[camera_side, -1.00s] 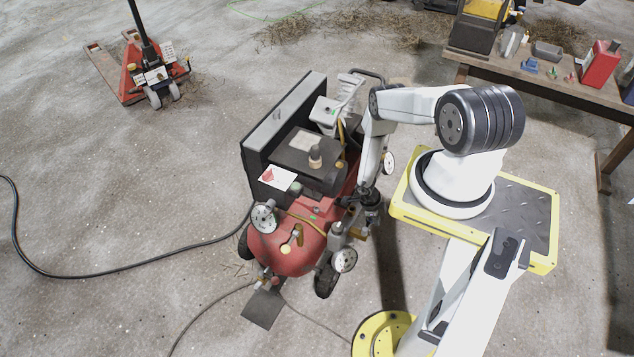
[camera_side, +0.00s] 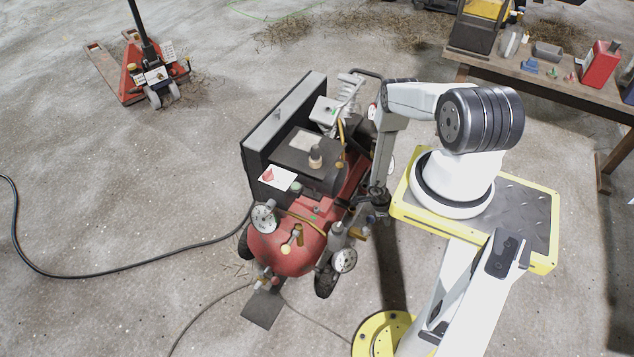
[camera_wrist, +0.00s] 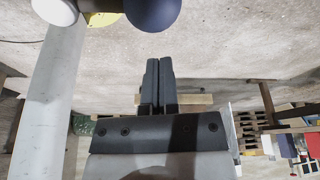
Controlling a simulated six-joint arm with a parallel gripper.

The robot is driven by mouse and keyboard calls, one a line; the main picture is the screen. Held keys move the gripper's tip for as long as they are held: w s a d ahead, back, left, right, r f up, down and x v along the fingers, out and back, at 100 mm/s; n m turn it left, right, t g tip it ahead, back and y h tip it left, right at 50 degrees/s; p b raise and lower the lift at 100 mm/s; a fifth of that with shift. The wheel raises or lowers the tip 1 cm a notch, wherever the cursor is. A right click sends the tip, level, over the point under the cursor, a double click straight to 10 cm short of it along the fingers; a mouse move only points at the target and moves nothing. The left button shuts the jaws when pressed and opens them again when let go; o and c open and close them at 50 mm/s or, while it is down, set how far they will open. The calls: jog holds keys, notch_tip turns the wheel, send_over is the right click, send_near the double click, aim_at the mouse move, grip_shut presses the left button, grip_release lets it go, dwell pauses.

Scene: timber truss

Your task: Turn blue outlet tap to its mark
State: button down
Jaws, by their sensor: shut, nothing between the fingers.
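The red compressor (camera_side: 290,250) stands in the middle of the side view, with its tank, gauges and fittings towards the camera. I cannot make out a blue tap or its mark in either view. A pressure gauge (camera_side: 345,260) and a grey fitting (camera_side: 338,238) sit at the compressor's right front, with a brass-coloured part (camera_side: 358,234) beside them. My gripper (camera_side: 368,212) is small and dark at the compressor's right side, near those fittings; contact cannot be judged. In the wrist view my gripper (camera_wrist: 157,64) has its two fingers together, with nothing between them.
A workbench (camera_side: 560,82) with a red can (camera_side: 599,66) and small items stands at the upper right. A red pallet truck (camera_side: 135,75) is at the upper left. A black hose (camera_side: 110,270) crosses the floor. Open concrete lies left of the compressor.

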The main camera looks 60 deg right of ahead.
jog(key=v, duration=0.8)
jog(key=shift+r, duration=0.2)
jog(key=w+d+r+n+t+h, duration=0.1)
jog(key=w+r+n+t, duration=0.2)
jog(key=w+r+n, duration=0.7)
jog(key=w+a+r+n+t, duration=0.2)
jog(key=w+a+r, duration=0.1)
jog(key=w+r, duration=0.35)
jog(key=w+a+r+n+t, duration=0.1)
jog(key=w+a+r+n, duration=0.25)
jog(key=w+r, duration=0.35)
jog(key=a+r+n+t+y, duration=0.1)
jog(key=a+r+n+y, duration=0.1)
jog(key=a+r+n, duration=0.85)
jog(key=s+a+r+n, duration=0.7)
jog(key=s+a+r, duration=0.2)
jog(key=r, duration=0.3)
jog(key=shift+s+a+g, duration=0.3)
jog(key=shift+s+a, duration=0.05)
jog(key=shift+a, duration=0.05)
